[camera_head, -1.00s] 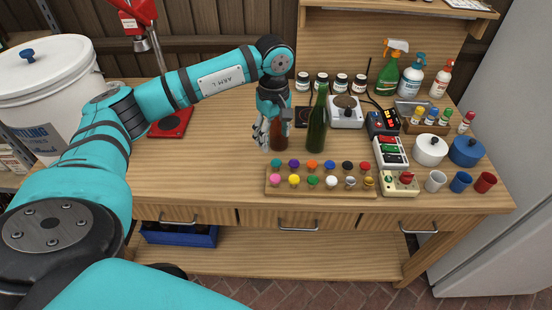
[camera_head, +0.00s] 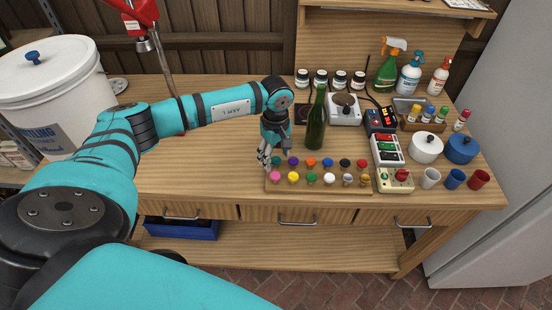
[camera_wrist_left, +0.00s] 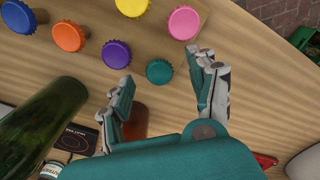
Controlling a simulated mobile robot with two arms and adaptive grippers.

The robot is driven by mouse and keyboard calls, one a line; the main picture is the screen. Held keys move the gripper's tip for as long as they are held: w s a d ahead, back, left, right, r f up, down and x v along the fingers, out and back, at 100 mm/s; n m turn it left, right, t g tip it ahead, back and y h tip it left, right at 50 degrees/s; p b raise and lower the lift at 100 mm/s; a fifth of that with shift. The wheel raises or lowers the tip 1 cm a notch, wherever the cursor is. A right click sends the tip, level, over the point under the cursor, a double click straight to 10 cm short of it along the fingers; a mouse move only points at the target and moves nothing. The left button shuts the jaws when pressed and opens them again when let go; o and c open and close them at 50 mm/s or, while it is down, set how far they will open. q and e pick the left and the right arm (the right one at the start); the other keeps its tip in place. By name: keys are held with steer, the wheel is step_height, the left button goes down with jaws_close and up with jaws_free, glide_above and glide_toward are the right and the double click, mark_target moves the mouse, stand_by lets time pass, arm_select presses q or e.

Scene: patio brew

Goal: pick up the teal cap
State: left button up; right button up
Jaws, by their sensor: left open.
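The teal cap (camera_head: 276,161) sits at the left end of the back row on the wooden cap board (camera_head: 320,191). In the left wrist view the teal cap (camera_wrist_left: 159,71) shows whole, between and just beyond the fingertips. My left gripper (camera_head: 269,157) is over the board's back left corner, close to the cap. Its fingers are spread, with nothing held between them in the left wrist view (camera_wrist_left: 166,68). Whether a finger touches the cap is unclear. My right gripper is out of view.
Purple (camera_wrist_left: 117,54) and pink (camera_wrist_left: 183,23) caps sit close beside the teal one. A green bottle (camera_head: 316,122) stands right of my gripper. A brown bottle (camera_wrist_left: 134,120) stands behind it, mostly hidden. The bench left of the board is clear.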

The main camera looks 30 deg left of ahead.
arm_select(q)
steer(key=shift+f+b, duration=0.2)
steer(key=shift+b, duration=0.2)
stand_by(0.5)
steer(key=c, duration=0.7)
